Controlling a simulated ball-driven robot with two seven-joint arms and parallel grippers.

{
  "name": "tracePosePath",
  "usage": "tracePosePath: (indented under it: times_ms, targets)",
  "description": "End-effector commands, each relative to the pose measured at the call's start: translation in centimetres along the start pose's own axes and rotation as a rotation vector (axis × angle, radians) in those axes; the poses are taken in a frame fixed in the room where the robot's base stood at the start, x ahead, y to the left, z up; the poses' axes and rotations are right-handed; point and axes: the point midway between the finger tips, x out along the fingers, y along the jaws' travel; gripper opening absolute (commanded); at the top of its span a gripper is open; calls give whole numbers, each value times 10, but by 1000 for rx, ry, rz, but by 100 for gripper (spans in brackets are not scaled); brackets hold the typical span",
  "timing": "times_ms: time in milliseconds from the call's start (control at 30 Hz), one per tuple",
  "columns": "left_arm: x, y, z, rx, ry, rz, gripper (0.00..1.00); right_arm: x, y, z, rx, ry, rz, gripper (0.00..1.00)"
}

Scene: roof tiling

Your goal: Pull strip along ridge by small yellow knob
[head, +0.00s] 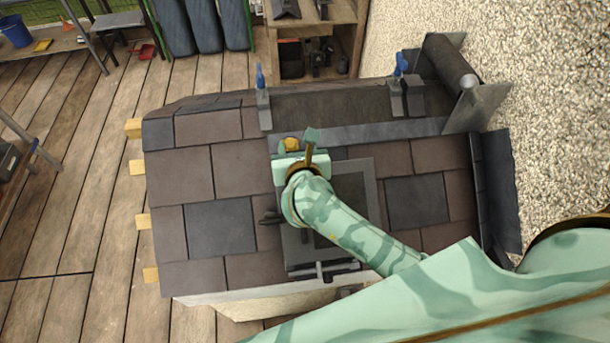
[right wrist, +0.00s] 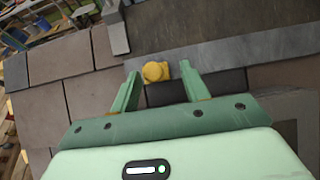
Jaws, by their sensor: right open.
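The small yellow knob (right wrist: 156,72) shows in the right wrist view between the two fingertips of my right gripper (right wrist: 160,82), with a gap on each side. In the head view the knob (head: 291,145) is just beyond my right gripper (head: 296,150), which is open over the roof. A grey strip (head: 385,130) runs along the upper part of the roof beside the knob; in the right wrist view the strip (right wrist: 250,48) passes right of the knob. My left gripper is not in view.
Blue-handled clamps (head: 262,82) and (head: 399,68) stand at the roof's top edge. A dark roll (head: 450,62) lies at the upper right by the pebbled wall (head: 550,90). A framed roof window (head: 362,190) lies under my right arm. Wooden decking (head: 90,180) is open at left.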

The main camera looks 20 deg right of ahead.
Motion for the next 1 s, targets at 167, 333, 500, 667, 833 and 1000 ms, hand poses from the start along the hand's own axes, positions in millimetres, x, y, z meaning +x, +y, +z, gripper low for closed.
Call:
tracePosePath:
  times_ms: [167, 333, 500, 667, 833, 1000]
  targets:
    - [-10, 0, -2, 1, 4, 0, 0, -17, 0, 2, 1, 1, 1, 46]
    - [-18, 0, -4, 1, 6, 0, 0, -31, 0, 2, 1, 1, 0, 46]
    - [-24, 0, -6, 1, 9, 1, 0, -45, 0, 2, 1, 1, 0, 46]
    - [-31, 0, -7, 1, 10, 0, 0, -58, 0, 2, 1, 1, 1, 46]
    - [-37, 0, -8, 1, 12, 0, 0, -73, 0, 1, 1, 1, 0, 46]
    - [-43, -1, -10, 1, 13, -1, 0, -87, 0, 1, 1, 1, 0, 46]
